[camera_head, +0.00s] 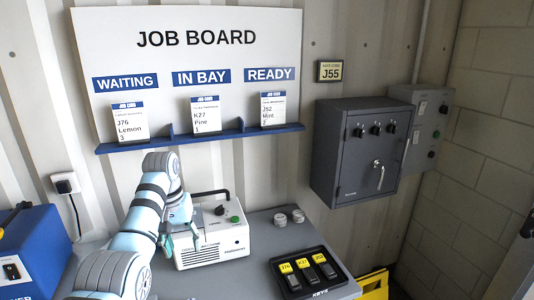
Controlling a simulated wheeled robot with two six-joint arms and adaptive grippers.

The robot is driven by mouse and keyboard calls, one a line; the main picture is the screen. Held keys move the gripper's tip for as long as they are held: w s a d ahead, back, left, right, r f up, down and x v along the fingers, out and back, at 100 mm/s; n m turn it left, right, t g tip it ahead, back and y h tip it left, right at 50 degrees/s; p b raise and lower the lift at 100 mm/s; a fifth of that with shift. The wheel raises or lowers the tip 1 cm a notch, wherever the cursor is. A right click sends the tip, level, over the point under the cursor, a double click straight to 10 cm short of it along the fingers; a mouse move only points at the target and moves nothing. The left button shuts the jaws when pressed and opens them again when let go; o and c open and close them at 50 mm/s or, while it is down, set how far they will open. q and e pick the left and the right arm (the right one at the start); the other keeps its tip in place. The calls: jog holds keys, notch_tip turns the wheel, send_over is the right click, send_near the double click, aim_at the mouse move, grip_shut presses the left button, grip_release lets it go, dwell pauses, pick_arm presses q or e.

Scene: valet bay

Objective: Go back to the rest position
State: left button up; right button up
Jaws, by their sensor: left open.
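My left arm comes in from the lower left and bends over the grey bench. My left gripper (183,241) is open, with its fingers in front of the left side of a white machine (228,236). I cannot tell whether the fingers touch the machine, and I see nothing held in them. The arm hides part of the gripper and part of the machine. My right gripper is not in view.
A black key tray (318,287) with three yellow-tagged keys lies on the bench (258,279). Two small round tins (289,217) stand behind it. A job board (197,60) with a blue card ledge (205,140), and a grey key cabinet (355,165), are on the wall.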

pick_arm(q)
jog(key=shift+m+t+y, duration=0.6)
jog(key=shift+t, duration=0.1)
jog(key=s+f, duration=0.3)
jog(key=f, duration=0.4)
jog(key=s+f, duration=0.4)
jog(key=f, duration=0.3)
jog(key=s+f, duration=0.4)
jog(key=f, duration=0.3)
jog(key=shift+a, duration=0.25)
jog(key=s+d+m+t, duration=0.2)
jog(key=s+d, duration=0.1)
jog(key=s, duration=2.2)
notch_tip(320, 180, down, 21)
jog(key=a+g+b, duration=0.1)
jog(key=a+b, duration=0.1)
jog(key=b, duration=0.1)
jog(key=s+a+f+g+b, duration=0.1)
jog(key=s+f+b, duration=0.1)
jog(key=s+f, duration=1.3)
jog(key=shift+f+n+g+b, duration=0.3)
jog(key=shift+f+b, duration=0.05)
jog(key=shift+f, duration=0.6)
